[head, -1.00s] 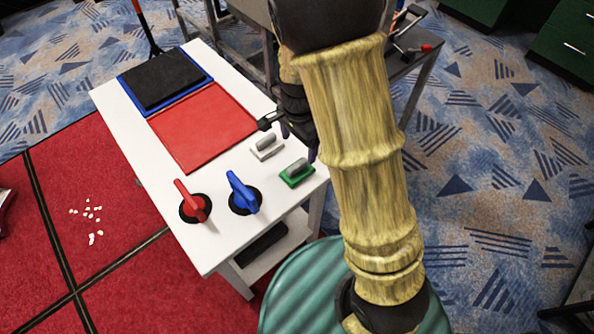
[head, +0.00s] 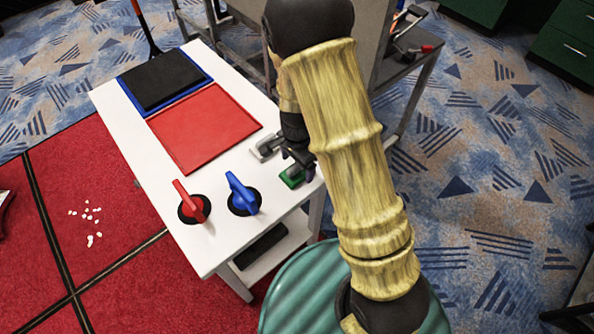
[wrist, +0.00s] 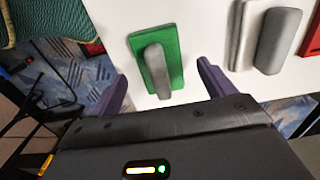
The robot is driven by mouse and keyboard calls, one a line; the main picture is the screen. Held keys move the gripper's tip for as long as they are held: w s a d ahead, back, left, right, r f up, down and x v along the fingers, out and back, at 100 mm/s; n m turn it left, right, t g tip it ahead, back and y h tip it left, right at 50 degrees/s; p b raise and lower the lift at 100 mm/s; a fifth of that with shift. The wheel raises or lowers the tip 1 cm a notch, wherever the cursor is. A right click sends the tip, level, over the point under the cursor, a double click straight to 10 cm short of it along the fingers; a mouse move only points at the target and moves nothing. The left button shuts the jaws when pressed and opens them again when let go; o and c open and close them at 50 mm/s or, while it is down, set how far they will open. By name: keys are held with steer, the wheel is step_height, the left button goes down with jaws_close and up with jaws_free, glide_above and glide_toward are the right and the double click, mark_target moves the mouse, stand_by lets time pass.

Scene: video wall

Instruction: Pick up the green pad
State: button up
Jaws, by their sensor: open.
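The green pad (wrist: 171,48) is a flat green rectangle with a raised grey handle (wrist: 156,70). It lies on the white table near its right edge. In the head view the pad (head: 291,178) is partly hidden by my gripper (head: 300,160). In the wrist view my gripper (wrist: 160,92) is open and empty, its two purple fingers spread to either side of the pad's near end. The fingertips point toward the pad; I cannot tell their height above the table.
A white pad with a grey handle (wrist: 280,38) lies beside the green one. The white table (head: 150,180) also holds a red tray (head: 205,128), a black pad on a blue tray (head: 165,78), a red lever (head: 190,202) and a blue lever (head: 242,195).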

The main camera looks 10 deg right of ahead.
mark_target(297, 165)
step_height(297, 165, down, 2)
stand_by(0.5)
steer(key=c, duration=1.1)
step_height(297, 165, up, 10)
steer(key=shift+r+p, duration=0.1)
steer(key=shift+p, duration=0.45)
